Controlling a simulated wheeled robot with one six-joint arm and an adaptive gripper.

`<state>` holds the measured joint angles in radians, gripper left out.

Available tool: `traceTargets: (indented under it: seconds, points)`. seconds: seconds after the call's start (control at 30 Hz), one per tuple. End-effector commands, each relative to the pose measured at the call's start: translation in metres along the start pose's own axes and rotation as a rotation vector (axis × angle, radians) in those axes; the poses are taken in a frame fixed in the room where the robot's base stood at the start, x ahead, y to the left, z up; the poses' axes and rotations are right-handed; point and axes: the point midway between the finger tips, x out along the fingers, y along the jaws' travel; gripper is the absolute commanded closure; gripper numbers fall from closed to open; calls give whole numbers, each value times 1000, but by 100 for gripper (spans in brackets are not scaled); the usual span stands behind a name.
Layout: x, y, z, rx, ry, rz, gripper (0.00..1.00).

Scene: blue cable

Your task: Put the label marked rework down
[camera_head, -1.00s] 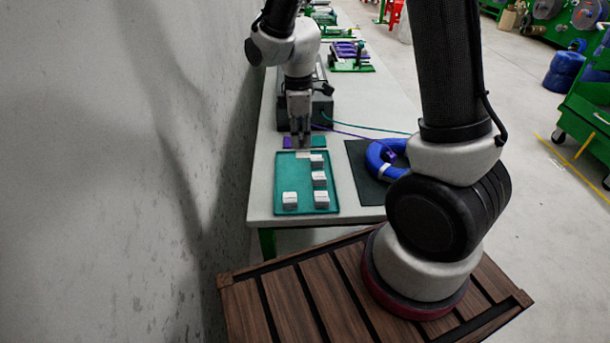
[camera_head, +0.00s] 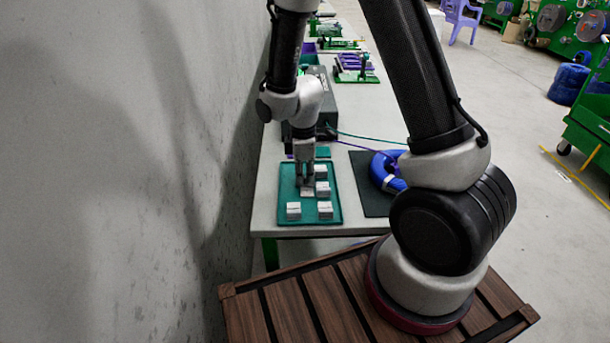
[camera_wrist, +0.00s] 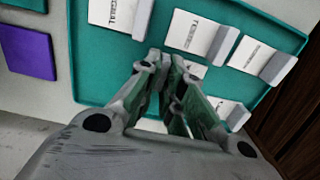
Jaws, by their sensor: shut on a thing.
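My gripper (camera_head: 306,184) is shut on a small white label (camera_head: 306,192), which shows just below the fingertips, over the middle of the teal tray (camera_head: 287,185). I cannot tell whether it touches the tray. In the wrist view my gripper (camera_wrist: 168,62) hides most of this label (camera_wrist: 196,70), and its marking cannot be read. Several other white labels with raised end blocks lie on the tray, among them one at the front left (camera_head: 293,211) and one at the front right (camera_head: 325,210). Print shows on some, too small to read surely.
A dark mat (camera_head: 370,200) with a blue cable coil (camera_head: 380,165) lies right of the tray. A dark grey box (camera_head: 326,105) stands behind. A purple square (camera_wrist: 30,55) lies beside the tray.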

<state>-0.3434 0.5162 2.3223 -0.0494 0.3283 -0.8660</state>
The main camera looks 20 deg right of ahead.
Motion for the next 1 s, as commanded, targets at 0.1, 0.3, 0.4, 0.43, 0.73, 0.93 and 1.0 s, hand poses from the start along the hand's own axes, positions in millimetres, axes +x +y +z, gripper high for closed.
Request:
traceTargets:
  seconds: [0.1, 0.3, 0.4, 0.43, 0.73, 0.93, 1.0]
  points:
    - [0, 0, 0, 0, 0, 0, 73]
    - [0, 0, 0, 0, 0, 0, 69]
    - [0, 0, 0, 0, 0, 0, 69]
    - [-1, 0, 0, 0, 0, 0, 69]
    - [-47, 1, -1, 0, 4, 6, 69]
    - [-91, 1, -1, -1, 3, 4, 69]
    - [-103, 1, -1, -1, 3, 3, 69]
